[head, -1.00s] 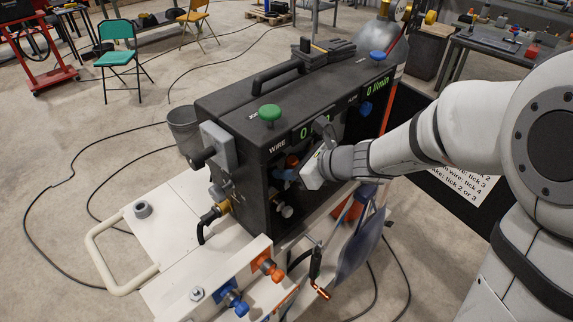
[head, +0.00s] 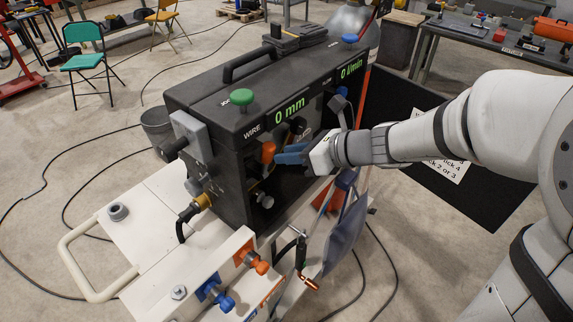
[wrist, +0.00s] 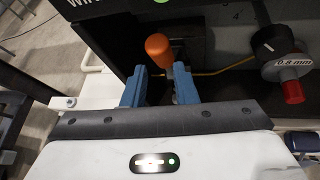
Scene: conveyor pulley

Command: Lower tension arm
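The tension arm's orange handle (head: 268,152) stands in the open front bay of the black wire-feeder box (head: 225,110), under the WIRE label. In the wrist view the orange handle (wrist: 158,47) is upright, straight ahead between the lines of my two blue fingers. My gripper (head: 279,156) reaches in from the right with its fingertips close to the handle. In the wrist view my gripper (wrist: 159,70) is open, with a gap between the fingers. I cannot tell whether either finger touches the handle. The arm's lower part is hidden behind my gripper.
A red-tipped roller marked 0.8 mm (wrist: 288,78) and a yellow wire (wrist: 225,66) are right of the handle. A green knob (head: 241,101) tops the box. A white cart (head: 150,225) carries orange and blue fittings (head: 255,264). A torch (head: 303,265) hangs in front.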

